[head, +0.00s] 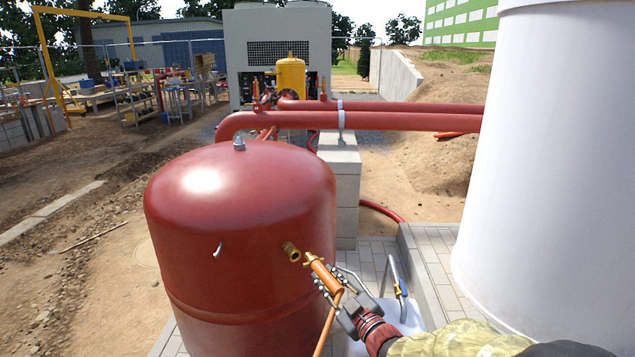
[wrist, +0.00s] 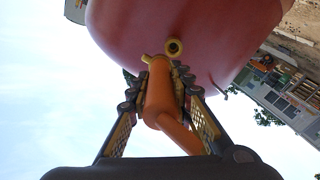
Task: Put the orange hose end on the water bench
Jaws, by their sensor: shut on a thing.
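My gripper (head: 328,284) is shut on the orange hose end (head: 324,272), which has a brass tip. In the wrist view the hose end (wrist: 160,92) sits between both fingers. Its tip is close to the brass port (head: 291,252) on the side of the red tank; in the wrist view the port (wrist: 174,47) lies just beyond the tip, and a gap shows between them. The orange hose (head: 325,330) hangs down from my gripper. Benches (head: 95,93) with items stand far off at the back left; I cannot tell which is the water bench.
The big red tank (head: 240,215) stands directly ahead. A large white tank (head: 540,170) blocks the right. Red pipes (head: 400,120) cross behind. Bare dirt (head: 110,210) lies open at left.

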